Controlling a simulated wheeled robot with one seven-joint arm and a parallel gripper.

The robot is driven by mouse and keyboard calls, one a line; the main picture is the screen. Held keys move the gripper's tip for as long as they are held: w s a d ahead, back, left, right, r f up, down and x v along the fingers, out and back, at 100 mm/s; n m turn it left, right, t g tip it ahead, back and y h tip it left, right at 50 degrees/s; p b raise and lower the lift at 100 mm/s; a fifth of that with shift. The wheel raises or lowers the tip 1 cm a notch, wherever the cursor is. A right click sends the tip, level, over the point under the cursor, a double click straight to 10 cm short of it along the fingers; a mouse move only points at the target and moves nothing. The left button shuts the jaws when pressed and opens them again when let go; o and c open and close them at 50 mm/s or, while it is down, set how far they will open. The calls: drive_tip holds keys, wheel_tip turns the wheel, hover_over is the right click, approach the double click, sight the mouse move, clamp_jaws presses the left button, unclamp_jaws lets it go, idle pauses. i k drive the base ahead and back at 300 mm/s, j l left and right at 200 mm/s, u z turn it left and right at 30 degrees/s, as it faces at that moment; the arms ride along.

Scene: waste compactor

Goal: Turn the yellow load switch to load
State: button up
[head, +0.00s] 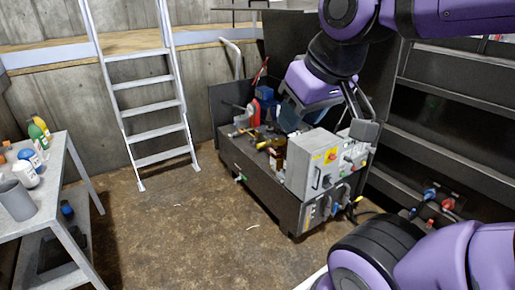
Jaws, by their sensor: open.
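A grey control box (325,165) stands on the right end of a dark bench (262,182). Its front bears a yellow label and small red controls. A lower grey panel (318,212) has several small coloured handles. A small yellow handle (357,200) sticks out at its right end; I cannot tell whether this is the load switch or how it is turned. My purple arm reaches down from the top right. My gripper (357,108) is open and empty, above and behind the control box's right end, apart from the yellow handle.
A ladder (150,132) leans on the concrete wall. A grey table (62,195) with bottles and a cup stands at the left. Tools and a red device lie on the bench. Dark shelving (455,125) stands at the right. The middle floor is clear.

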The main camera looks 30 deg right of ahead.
sight(262, 144)
drive_tip(key=z, duration=0.5)
drive_tip(key=i+j+z, duration=0.25)
drive_tip(key=i+z, duration=0.25)
drive_tip(key=i+j+z, duration=0.35)
drive_tip(key=z, duration=0.15)
drive_tip(key=i+j, duration=0.25)
drive_tip(key=i+j+z, duration=0.1)
drive_tip(key=j, duration=0.4)
drive_tip(key=i+j, duration=0.55)
drive_tip(key=j, duration=0.2)
drive_tip(key=i+j+z, duration=0.1)
drive_tip(key=j, duration=0.25)
drive_tip(key=i+j, duration=0.3)
drive_tip(key=i+j+z, duration=0.1)
drive_tip(key=j, duration=0.4)
drive_tip(key=i, duration=0.1)
